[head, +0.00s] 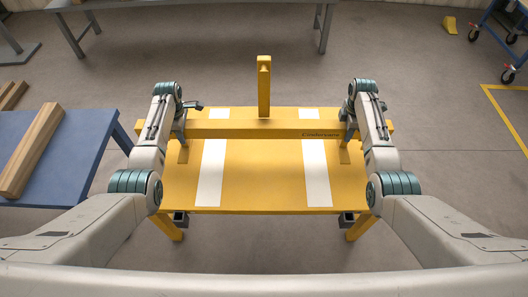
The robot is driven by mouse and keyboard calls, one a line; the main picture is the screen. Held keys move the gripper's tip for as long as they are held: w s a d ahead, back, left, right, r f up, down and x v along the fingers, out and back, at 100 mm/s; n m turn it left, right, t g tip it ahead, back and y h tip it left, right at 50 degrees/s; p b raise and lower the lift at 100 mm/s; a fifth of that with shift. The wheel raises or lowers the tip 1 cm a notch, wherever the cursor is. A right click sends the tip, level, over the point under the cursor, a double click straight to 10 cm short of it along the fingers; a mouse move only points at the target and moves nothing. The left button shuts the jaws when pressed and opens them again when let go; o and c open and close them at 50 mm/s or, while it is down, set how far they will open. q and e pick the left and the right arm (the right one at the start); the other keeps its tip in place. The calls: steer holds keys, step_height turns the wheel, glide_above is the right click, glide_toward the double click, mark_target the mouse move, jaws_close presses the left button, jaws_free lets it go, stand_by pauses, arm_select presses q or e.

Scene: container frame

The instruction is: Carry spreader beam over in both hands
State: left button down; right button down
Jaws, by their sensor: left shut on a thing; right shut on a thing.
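The yellow spreader beam (238,129) lies crosswise in the head view, with dark lettering toward its right end and an upright yellow post (264,92) at its middle. Shadows below it fall on the yellow table (264,180), so it appears held above the top. My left gripper (181,130) is shut on the beam near its left end. My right gripper (350,130) is shut on it near its right end. The beam looks about level. My arms partly hide the fingers and the beam near both ends.
Two white strips (209,185) (318,185) run across the yellow table. A blue table (85,150) with a wooden timber (32,150) stands at left. A grey metal bench (200,4) is at the back, and a blue wheeled cart (500,25) at back right.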

arm_select(q)
steer(key=shift+w, duration=0.15)
arm_select(e)
steer(key=shift+w, duration=0.1)
